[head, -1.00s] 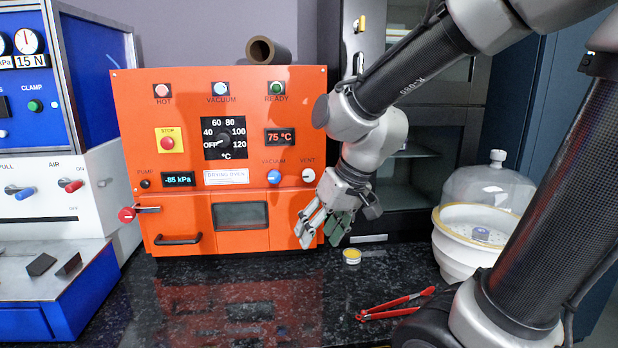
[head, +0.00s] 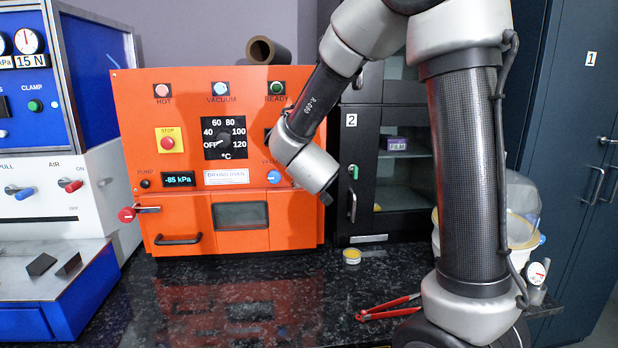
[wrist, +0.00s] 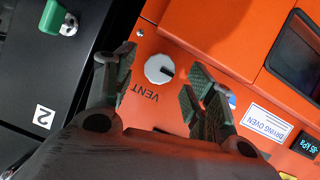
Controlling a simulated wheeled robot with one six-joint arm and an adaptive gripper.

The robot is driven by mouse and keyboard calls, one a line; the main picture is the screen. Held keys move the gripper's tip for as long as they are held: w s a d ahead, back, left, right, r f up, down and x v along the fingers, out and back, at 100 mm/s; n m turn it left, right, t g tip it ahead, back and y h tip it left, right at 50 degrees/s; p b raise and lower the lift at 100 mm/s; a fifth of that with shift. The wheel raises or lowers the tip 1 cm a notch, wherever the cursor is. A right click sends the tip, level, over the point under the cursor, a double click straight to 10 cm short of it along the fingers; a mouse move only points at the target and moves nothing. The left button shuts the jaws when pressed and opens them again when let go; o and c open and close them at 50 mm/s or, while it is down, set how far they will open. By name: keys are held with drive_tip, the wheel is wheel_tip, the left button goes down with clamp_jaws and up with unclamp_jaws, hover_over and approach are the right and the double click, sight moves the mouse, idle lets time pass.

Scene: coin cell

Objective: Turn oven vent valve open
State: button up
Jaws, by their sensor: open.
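The orange drying oven (head: 240,236) stands at the back of the counter. Its vent valve, a white round knob (wrist: 159,69) with a dark pointer mark, shows in the wrist view above the word VENT, which appears upside down. In the head view my arm hides this knob. My gripper (wrist: 160,82) is open and empty, its fingers on either side of the knob in the wrist view. I cannot tell whether they are level with it or still short of it. In the head view the fingers are hidden behind my wrist.
The blue vacuum knob (head: 273,177) is just left of my wrist; a finger partly covers it in the wrist view. A black cabinet (head: 362,205) is right of the oven. A small yellow-topped tin (head: 351,257) and red-handled tongs (head: 388,308) lie on the dark counter.

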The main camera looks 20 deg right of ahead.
drive_tip(key=shift+x, duration=1.2)
drive_tip(key=shift+c, duration=0.5)
drive_tip(key=c, duration=0.9)
drive_tip(key=shift+c, duration=0.2)
drive_tip(key=shift+d+m+t+y, duration=0.15)
drive_tip(key=shift+m+t+y, duration=0.25)
drive_tip(key=shift+m+y, duration=1.15)
drive_tip(key=shift+m, duration=0.45)
